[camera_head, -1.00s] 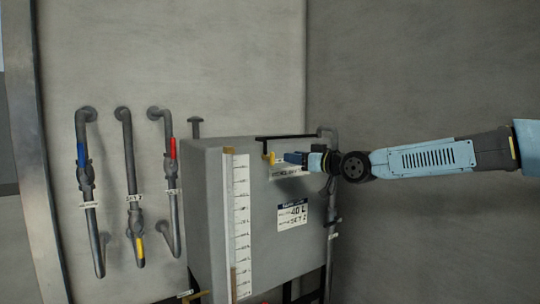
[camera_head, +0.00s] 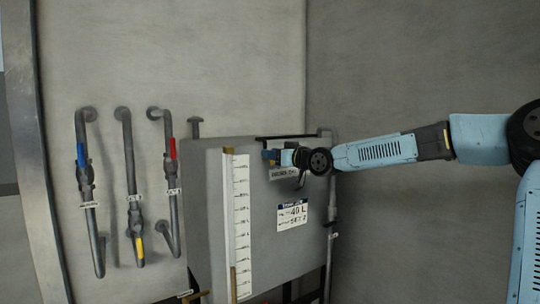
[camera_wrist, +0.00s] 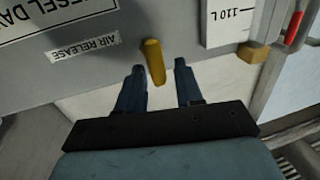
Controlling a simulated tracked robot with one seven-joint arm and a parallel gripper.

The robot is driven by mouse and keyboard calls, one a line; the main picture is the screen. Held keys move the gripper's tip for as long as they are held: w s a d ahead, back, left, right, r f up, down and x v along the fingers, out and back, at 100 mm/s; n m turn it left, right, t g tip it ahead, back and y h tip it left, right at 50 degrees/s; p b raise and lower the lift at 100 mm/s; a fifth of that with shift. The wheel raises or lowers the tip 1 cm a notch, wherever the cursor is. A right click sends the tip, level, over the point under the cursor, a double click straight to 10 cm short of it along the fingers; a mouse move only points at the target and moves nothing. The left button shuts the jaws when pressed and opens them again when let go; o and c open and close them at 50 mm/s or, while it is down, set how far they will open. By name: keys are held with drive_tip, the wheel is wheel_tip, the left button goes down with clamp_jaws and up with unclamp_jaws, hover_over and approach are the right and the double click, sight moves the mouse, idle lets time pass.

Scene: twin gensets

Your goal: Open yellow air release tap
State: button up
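The yellow air release tap (camera_wrist: 154,62) shows in the wrist view as a short yellow lever, beside an upside-down "AIR RELEASE" label (camera_wrist: 86,48) on the grey tank. My gripper (camera_wrist: 160,70) is open, with one dark blue finger on each side of the lever. Gaps show between the lever and both fingers, so I see no grip on it. In the head view my gripper (camera_head: 271,156) is at the upper front of the tank (camera_head: 265,225) and hides most or all of the tap.
A white level scale (camera_head: 241,220) and a "40 L" sign (camera_head: 292,214) are on the tank front. A black bar (camera_head: 285,137) runs along its top edge. Pipes with blue (camera_head: 81,155), red (camera_head: 172,149) and yellow (camera_head: 139,243) valve handles stand on the left wall.

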drive_tip(key=shift+w+a, duration=0.25)
drive_tip(key=shift+c, duration=0.5)
